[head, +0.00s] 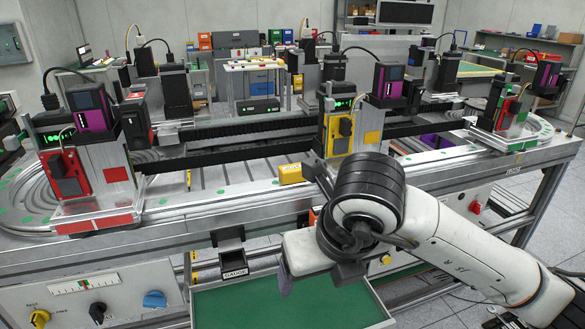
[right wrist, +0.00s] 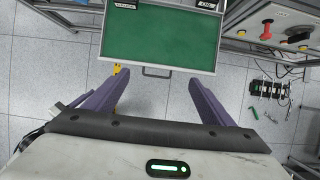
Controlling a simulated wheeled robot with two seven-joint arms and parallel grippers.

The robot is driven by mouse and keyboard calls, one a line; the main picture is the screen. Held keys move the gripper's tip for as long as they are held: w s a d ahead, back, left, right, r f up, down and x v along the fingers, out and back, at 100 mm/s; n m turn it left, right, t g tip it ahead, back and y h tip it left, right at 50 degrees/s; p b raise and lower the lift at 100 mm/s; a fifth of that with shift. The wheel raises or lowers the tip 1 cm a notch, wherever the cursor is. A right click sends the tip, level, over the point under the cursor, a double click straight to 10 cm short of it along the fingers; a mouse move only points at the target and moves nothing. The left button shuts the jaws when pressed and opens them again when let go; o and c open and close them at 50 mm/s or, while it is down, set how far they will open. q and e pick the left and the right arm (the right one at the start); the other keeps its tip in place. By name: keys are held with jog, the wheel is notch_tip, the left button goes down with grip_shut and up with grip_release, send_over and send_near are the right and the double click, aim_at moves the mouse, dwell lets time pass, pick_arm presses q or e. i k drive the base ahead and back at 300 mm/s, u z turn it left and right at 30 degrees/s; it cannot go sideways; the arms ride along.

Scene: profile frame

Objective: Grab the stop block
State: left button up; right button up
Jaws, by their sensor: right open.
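I cannot tell for sure which thing is the stop block. A small yellow block (head: 290,173) lies on the machine's front ledge, left of the yellow carriage (head: 340,130), and may be it. My right gripper shows in the right wrist view (right wrist: 158,78) with its two purple fingers wide apart and nothing between them. In the head view a purple finger (head: 284,280) hangs below my white wrist, over the green tray and below the yellow block. The other finger is hidden there. My left gripper is out of view.
A green-lined tray (head: 215,318) sticks out at the front and looks empty; its rim and handle (right wrist: 157,71) lie just beyond my fingertips. A black holder marked GAUGE (head: 233,262) is above it. A knob panel (head: 90,302) stands left. Red (head: 68,172) and yellow carriages line the machine.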

aim_at(290, 174)
jog(key=i, duration=0.9)
